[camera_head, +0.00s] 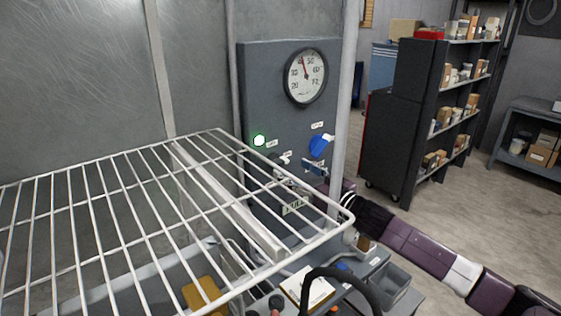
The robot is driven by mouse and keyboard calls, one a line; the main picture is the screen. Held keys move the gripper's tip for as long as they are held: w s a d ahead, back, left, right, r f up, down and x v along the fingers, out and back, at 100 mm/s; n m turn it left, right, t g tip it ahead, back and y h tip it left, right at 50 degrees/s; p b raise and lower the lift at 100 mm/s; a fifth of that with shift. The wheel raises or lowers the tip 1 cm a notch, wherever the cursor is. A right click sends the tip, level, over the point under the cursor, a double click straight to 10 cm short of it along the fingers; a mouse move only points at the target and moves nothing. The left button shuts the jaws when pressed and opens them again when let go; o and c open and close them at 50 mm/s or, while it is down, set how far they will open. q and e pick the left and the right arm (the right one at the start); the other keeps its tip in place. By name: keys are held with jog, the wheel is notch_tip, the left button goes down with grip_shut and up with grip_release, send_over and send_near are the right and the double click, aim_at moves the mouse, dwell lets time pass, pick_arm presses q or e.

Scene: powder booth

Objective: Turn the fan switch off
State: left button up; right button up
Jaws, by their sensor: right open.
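A grey control panel (262,80) stands behind the wire rack. It carries a lit green lamp (259,140), a blue knob (320,144) and a small pale switch (285,158) with small labels nearby. The labels are too small to read, so I cannot tell for certain which control is the fan switch. My right arm comes in from the lower right and passes behind a post. My right gripper (300,170) is open at the panel, just below the blue knob and close to the pale switch. Whether it touches the switch is unclear. My left gripper is out of view.
A white wire rack (130,218) fills the left foreground. A grey post (345,100) stands right of the panel. A round gauge (305,77) is above the controls. Below are a grey bin (388,289) and a black hose (350,275). Shelving (420,110) stands at the back right.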

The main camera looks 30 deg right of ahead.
aim_at(281, 163)
jog(key=w+p, duration=0.1)
jog(key=w, duration=0.3)
jog(key=shift+w, duration=0.4)
jog(key=shift+w+a+p, duration=0.1)
jog(key=shift+w+p, duration=0.15)
jog(key=shift+p, duration=0.05)
jog(key=shift+w+f, duration=0.1)
jog(key=shift+w, duration=0.15)
jog(key=c, duration=1.2)
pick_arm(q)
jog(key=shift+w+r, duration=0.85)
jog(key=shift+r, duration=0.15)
pick_arm(e)
jog(key=shift+o, duration=0.2)
